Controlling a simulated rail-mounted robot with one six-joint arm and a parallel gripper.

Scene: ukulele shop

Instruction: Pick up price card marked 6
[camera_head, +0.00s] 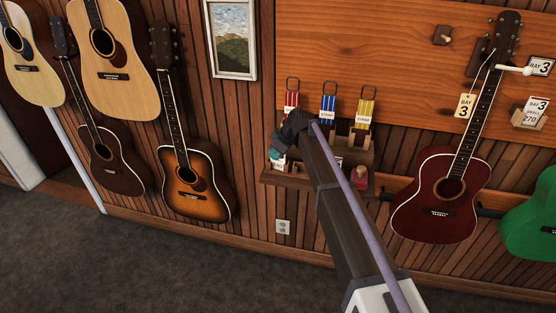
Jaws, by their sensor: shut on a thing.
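My gripper (277,153) is at the far end of my outstretched arm, in front of the small wooden wall shelf. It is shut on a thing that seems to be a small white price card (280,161). The card is partly hidden by the gripper, and its number is too small to read. I cannot tell whether the card still touches the shelf. No card clearly marked 6 can be read in this view.
The wooden shelf (290,180) carries red, blue (328,104) and yellow (365,108) strap packs; my arm hides part of it. A dark red guitar (440,200) and Bay 3 tags (467,105) hang to the right. Several guitars hang left. Carpet (130,270) is clear.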

